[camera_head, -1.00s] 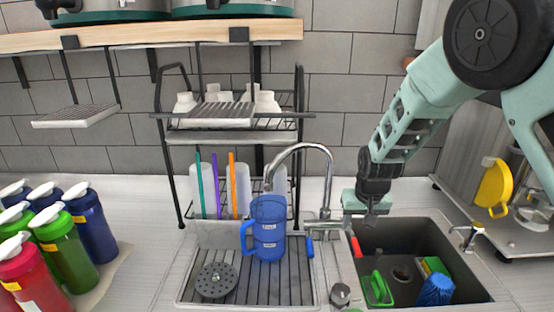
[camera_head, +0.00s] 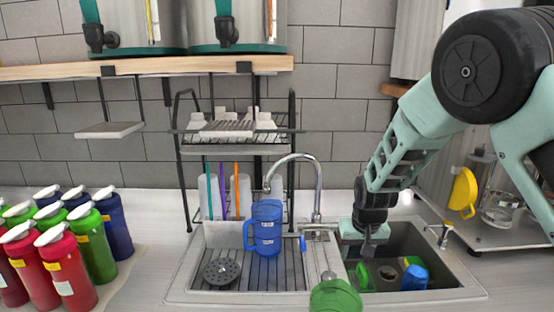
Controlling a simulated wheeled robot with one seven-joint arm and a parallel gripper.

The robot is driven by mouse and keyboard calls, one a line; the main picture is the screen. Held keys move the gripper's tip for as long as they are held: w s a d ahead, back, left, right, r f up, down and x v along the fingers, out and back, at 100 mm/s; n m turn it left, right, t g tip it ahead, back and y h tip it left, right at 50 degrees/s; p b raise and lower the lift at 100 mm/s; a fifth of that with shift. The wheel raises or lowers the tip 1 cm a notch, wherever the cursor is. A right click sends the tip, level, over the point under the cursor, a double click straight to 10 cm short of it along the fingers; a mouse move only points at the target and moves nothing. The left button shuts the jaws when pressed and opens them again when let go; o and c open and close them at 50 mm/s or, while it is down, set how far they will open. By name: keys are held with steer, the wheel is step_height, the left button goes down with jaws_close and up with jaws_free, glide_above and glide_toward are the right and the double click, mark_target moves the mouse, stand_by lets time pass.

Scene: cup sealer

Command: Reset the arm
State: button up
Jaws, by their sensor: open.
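My gripper (camera_head: 368,247) hangs at the end of my teal arm over the left part of the sink basin (camera_head: 436,246). Its jaws point down and look open, with nothing between them. My arm comes in from the upper right and bends down at the black elbow joint. A blue pitcher (camera_head: 266,228) stands upright on the ribbed drainboard (camera_head: 284,277), left of my gripper and apart from it.
A chrome faucet (camera_head: 318,190) rises just left of my gripper. A wire rack (camera_head: 184,160) stands behind the drainboard. A green round object (camera_head: 336,297) is at the bottom edge.

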steer(key=s+d+r, duration=0.3)
steer(key=s+d, duration=0.1)
steer(key=s, duration=0.4)
steer(key=s+d+r, duration=0.4)
steer(key=s, duration=0.3)
steer(key=s+d+r, duration=0.3)
steer(key=s+d, duration=0.1)
steer(key=s, duration=0.4)
steer(key=s+a+f+n+g+b, duration=0.1)
steer(key=s+a+f+n+b, duration=0.2)
steer(key=s+a, duration=0.3)
steer(key=s+a+f+n+g+b, duration=0.1)
steer(key=s+a+f+n+b, duration=0.1)
steer(key=s+a+n+b, duration=0.2)
steer(key=s+a+b, duration=0.1)
steer(key=s+a, duration=0.2)
steer(key=a, duration=0.5)
steer(key=shift+s+a+f+n+g+y, duration=0.15)
steer(key=shift+s+f+n+g+y, duration=0.15)
steer(key=shift+f+n+g, duration=0.1)
